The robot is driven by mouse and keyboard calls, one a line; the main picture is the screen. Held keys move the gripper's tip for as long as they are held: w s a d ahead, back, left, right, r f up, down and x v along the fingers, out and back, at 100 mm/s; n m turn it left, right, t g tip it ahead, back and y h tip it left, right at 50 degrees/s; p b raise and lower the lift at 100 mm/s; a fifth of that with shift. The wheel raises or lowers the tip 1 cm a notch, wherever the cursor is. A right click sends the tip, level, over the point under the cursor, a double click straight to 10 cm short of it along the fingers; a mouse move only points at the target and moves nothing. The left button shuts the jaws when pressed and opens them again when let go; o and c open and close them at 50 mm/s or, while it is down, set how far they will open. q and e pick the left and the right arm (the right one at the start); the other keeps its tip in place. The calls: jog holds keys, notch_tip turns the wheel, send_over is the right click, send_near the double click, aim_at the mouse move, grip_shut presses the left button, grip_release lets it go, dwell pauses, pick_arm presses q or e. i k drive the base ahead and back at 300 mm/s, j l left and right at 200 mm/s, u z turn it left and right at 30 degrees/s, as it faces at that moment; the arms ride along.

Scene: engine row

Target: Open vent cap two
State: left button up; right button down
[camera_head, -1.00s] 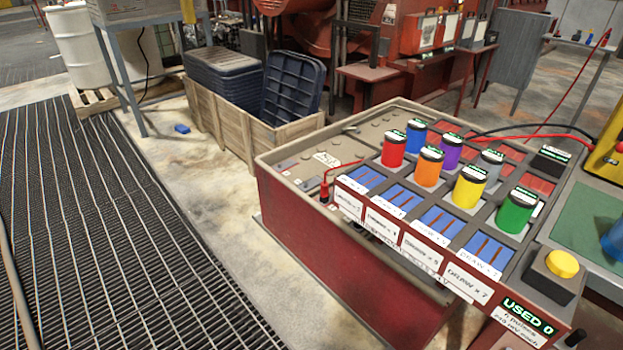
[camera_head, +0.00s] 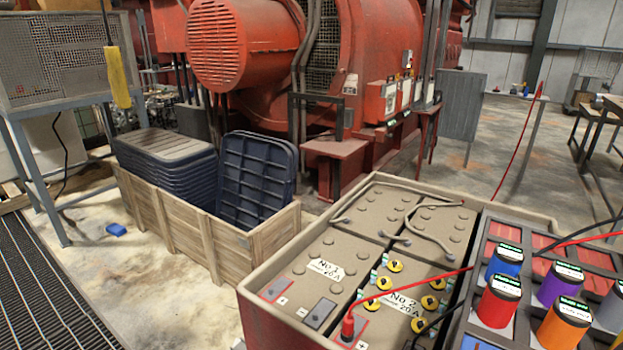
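The battery marked No 2 (camera_head: 405,281) sits in the grey-rimmed battery box (camera_head: 300,318) at the lower right. Two rows of yellow vent caps stand on its top, including a far-left cap (camera_head: 395,266), a middle-left cap (camera_head: 384,283), a near-left cap (camera_head: 371,305) and a near-right cap (camera_head: 418,325). Small tags beside the caps are too small to read, so I cannot tell which is number two. The caps appear seated. A red clamp (camera_head: 348,326) with a red lead sits at this battery's near-left corner. Neither of my grippers is in view.
The battery marked No 1 (camera_head: 325,262) has grey caps. Right of the box, a panel carries coloured canisters, including a red one (camera_head: 498,302). A red lead (camera_head: 420,282) crosses above the No 2 battery. A wooden crate (camera_head: 170,230) with dark blue lids stands left, beside open floor.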

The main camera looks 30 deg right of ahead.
aim_at(418, 324)
jog(key=i+z, duration=0.2)
jog(key=z, duration=0.25)
jog(key=i+j+z, duration=0.2)
jog(key=z, duration=0.25)
jog(key=i+j+z, duration=0.2)
jog(key=z, duration=0.2)
jog(key=i+j+z, duration=0.15)
jog(key=z, duration=0.3)
